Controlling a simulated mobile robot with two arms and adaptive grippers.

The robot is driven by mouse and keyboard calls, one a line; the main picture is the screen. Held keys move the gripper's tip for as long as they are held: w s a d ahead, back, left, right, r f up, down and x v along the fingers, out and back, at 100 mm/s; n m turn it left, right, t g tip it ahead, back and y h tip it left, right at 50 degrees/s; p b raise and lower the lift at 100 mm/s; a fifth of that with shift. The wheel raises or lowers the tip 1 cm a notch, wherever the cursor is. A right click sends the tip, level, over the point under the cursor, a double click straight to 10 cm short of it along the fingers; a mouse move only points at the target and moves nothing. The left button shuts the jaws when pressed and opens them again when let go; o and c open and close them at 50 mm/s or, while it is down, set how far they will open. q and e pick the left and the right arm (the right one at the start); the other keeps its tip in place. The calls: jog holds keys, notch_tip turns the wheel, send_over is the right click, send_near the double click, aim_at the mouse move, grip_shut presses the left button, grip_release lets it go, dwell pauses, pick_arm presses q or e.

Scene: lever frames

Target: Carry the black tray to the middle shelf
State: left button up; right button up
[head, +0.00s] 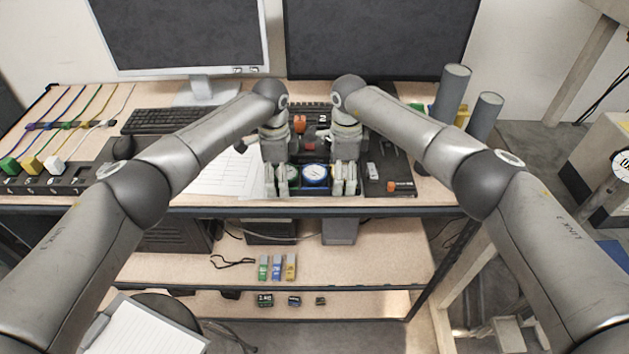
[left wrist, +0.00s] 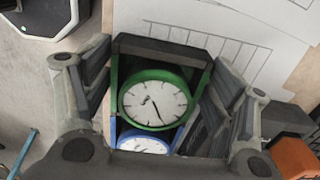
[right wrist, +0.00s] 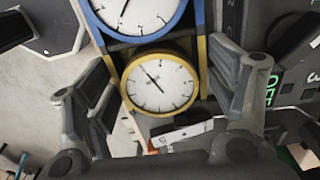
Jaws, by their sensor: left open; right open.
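The black tray (left wrist: 160,48) lies at the front edge of the desk and holds a green dial (left wrist: 155,104), a blue dial (head: 315,175) and a yellow dial (right wrist: 160,83) in a row. My left gripper (head: 282,178) is open over the green-dial end, its fingers on either side of it. My right gripper (head: 344,178) is open over the yellow-dial end, likewise with a finger on each side. Whether any finger touches the tray, I cannot tell. The grippers hide both tray ends in the head view. The middle shelf (head: 200,270) is below the desk.
Green, blue and yellow blocks (head: 276,267) and a dark cord (head: 232,262) sit on the middle shelf; its left part is bare. Dark boxes stand behind. A black panel (head: 390,178) is right of the tray, paper (head: 222,175) left. Two grey cylinders (head: 452,93) rise at the right.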

pick_arm(q)
jog(key=shift+f, duration=0.15)
pick_arm(e)
jog(key=shift+f, duration=0.2)
pick_arm(q)
jog(key=c, duration=0.8)
pick_arm(e)
jog(key=c, duration=0.8)
jog(key=shift+r, duration=0.1)
pick_arm(q)
jog(key=shift+r+p, duration=0.45)
pick_arm(e)
jog(key=shift+r, duration=0.35)
pick_arm(q)
notch_tip(320, 180, up, 4)
jog(key=p, duration=0.4)
jog(key=shift+r, duration=0.15)
pick_arm(e)
notch_tip(320, 180, up, 4)
jog(key=shift+r, duration=0.15)
